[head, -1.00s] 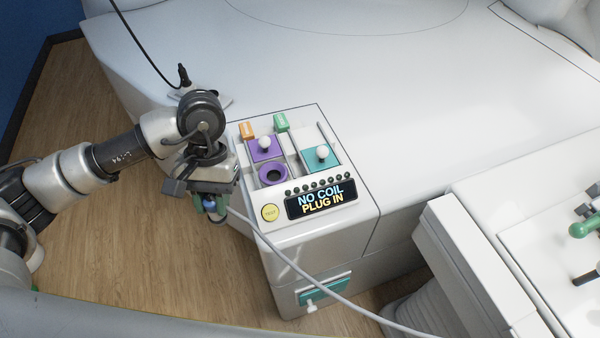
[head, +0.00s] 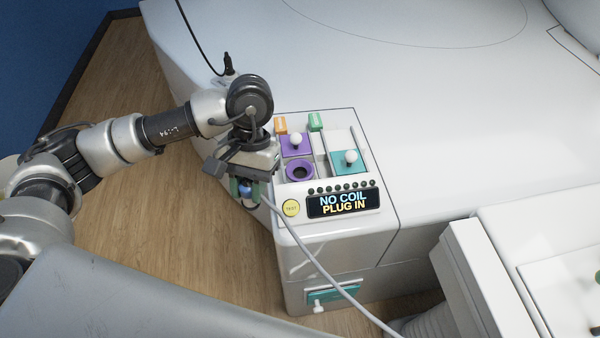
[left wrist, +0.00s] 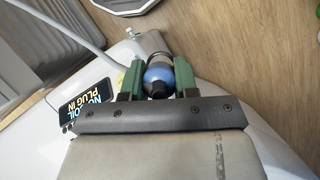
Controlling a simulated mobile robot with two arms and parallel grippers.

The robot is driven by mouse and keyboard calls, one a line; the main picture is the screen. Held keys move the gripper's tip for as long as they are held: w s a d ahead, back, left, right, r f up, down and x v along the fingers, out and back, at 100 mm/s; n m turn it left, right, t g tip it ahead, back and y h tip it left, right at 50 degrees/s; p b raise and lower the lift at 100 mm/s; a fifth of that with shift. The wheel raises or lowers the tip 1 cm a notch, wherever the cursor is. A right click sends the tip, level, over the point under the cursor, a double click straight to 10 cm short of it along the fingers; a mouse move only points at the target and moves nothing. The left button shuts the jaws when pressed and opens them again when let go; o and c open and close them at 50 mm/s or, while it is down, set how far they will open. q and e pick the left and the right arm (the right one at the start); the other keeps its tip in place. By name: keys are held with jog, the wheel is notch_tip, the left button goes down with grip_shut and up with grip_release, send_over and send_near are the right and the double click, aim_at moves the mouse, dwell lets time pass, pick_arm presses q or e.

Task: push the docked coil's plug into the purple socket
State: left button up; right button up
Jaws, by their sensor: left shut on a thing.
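My left gripper (head: 247,194) is shut on the coil's plug (left wrist: 158,72), a blue and dark rounded piece between green fingers in the left wrist view. A pale cable (head: 312,258) runs from it down to the lower right. In the head view the gripper is left of the white console, beside its front left corner and off the panel. The purple socket (head: 300,172), a round ring with a dark hole, is open and empty on the panel, right of the gripper. My right gripper is not in view.
The console display (head: 342,203) reads "NO COIL PLUG IN". A yellow button (head: 291,208) is left of it. White-knobbed purple (head: 296,141) and teal (head: 350,160) sliders stand behind. Wood floor (head: 180,240) is clear at left; a white unit (head: 485,265) stands right.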

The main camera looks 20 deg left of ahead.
pick_arm(q)
notch_tip(320, 180, up, 7)
jog(key=shift+r+p, duration=0.1)
jog(key=shift+p, duration=1.15)
notch_tip(320, 180, up, 4)
jog(key=shift+r+p, duration=0.15)
jog(key=shift+p, duration=0.95)
notch_tip(320, 180, up, 6)
jog(key=p, duration=0.3)
jog(key=shift+p, duration=0.3)
jog(key=shift+f, duration=0.2)
jog(key=w+d+b, duration=0.1)
jog(key=w+d, duration=0.5)
jog(key=w, duration=0.6)
jog(key=shift+d+b, duration=0.15)
jog(key=shift+b, duration=0.25)
jog(key=shift+f, duration=0.1)
